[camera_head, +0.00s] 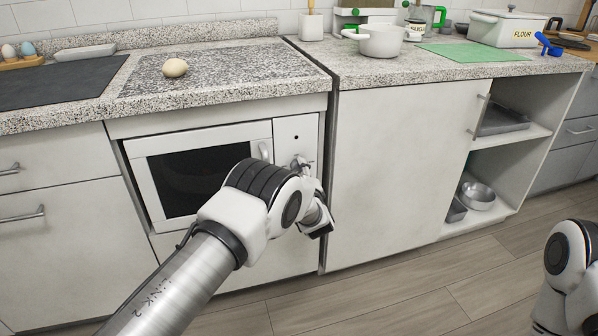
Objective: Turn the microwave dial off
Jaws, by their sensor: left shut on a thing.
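The white microwave (137,165) is built into the cabinet under the counter. It has a dark window and a narrow control panel (297,129) on its right side. My left arm reaches across its front. My left gripper (303,167) is at the control panel and is shut on the microwave dial. The dial is mostly hidden behind the gripper and wrist, so I cannot tell its setting. Only part of my right arm shows at the lower right; its gripper is out of view.
A speckled counter (225,92) runs above, with an egg-like object (175,68) on it. A white pot (381,42), a green mat (470,52) and a flour box (505,30) stand to the right. Open shelves hold metal bowls (478,196). The floor in front is clear.

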